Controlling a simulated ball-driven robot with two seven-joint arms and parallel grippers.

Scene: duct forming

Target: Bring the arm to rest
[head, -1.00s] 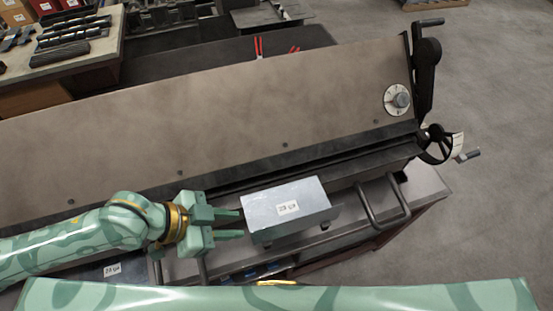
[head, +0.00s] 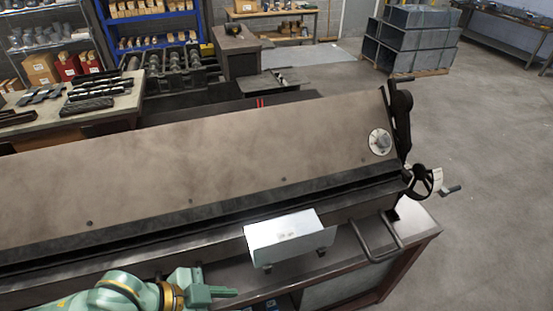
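My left gripper (head: 228,292) is at the bottom of the head view, its arm coming in from the lower left. One finger shows clearly, pointing right with nothing against it; the lower part is cut off by the picture edge, so its opening cannot be judged. A bright sheet-metal duct piece (head: 288,238) sits at the front of the large bending machine (head: 200,170), to the right of and above the gripper, with a gap between them. My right gripper is not in view.
The machine has a dial (head: 380,142), a handwheel (head: 424,182) and a front handle (head: 377,240) at its right end. A workbench with dark metal parts (head: 98,98) stands at the left. Stacked grey ducts (head: 410,38) are at the back right. Floor at the right is clear.

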